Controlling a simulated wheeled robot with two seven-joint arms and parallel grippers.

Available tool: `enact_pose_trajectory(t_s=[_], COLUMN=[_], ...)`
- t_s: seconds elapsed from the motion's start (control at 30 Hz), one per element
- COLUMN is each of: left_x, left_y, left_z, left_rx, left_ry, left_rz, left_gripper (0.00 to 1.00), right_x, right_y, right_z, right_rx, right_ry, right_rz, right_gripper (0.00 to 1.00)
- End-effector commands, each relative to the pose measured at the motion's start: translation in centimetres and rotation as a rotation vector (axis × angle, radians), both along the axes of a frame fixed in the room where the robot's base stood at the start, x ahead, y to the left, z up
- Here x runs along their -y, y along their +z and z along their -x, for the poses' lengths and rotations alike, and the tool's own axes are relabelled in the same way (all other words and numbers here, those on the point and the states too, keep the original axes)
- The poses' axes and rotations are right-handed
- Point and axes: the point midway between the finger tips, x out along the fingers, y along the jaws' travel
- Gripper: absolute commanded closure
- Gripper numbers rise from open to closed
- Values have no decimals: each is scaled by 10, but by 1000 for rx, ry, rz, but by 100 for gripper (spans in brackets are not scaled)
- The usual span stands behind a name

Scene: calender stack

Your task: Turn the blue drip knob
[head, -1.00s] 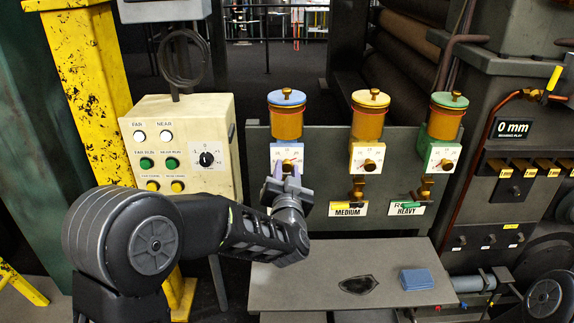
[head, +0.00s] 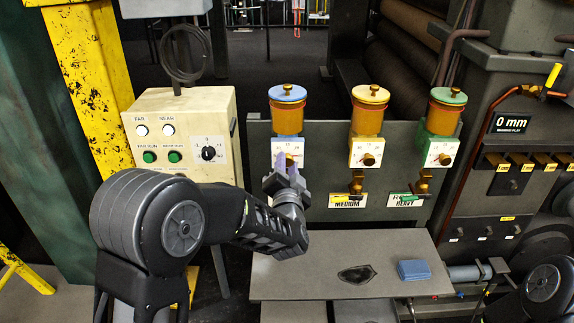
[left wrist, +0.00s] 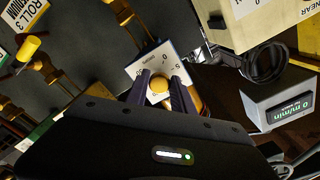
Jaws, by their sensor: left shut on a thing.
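The blue drip unit (head: 287,118) has a blue lid, an amber cup and a white dial plate below. Its round brass knob (left wrist: 159,85) shows between my fingers in the left wrist view, in front of the numbered white dial (left wrist: 166,62). My left gripper (head: 285,165) reaches up to that dial from below, its fingers either side of the knob and shut on it. The fingers hide most of the knob in the head view. My right gripper is not in view.
Yellow (head: 367,125) and green (head: 441,128) drip units stand to the right on the same dark panel. A cream control box (head: 190,110) with buttons is close on the left.

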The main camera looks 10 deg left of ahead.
Motion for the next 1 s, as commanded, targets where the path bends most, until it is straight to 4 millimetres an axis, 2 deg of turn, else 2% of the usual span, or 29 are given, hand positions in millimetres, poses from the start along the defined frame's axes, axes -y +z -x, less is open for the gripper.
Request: enact_pose_trajectory(t_s=[0.07,0.1,0.33,0.6,0.73,1.0], left_x=[0,0,0,0,2,13], left_y=[-3,-3,-2,-1,-1,-2], left_z=[1,1,0,1,7,46], left_rx=[-6,-6,-3,-1,-1,-2], left_ry=[0,0,0,0,-1,-4], left_rz=[0,0,1,1,2,2], left_gripper=[100,70,52,51,51,51], right_x=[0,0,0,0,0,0], right_y=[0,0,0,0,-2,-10], right_z=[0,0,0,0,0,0], right_rx=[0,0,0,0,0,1], right_ry=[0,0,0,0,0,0], right_rz=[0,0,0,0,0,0], right_gripper=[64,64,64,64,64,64])
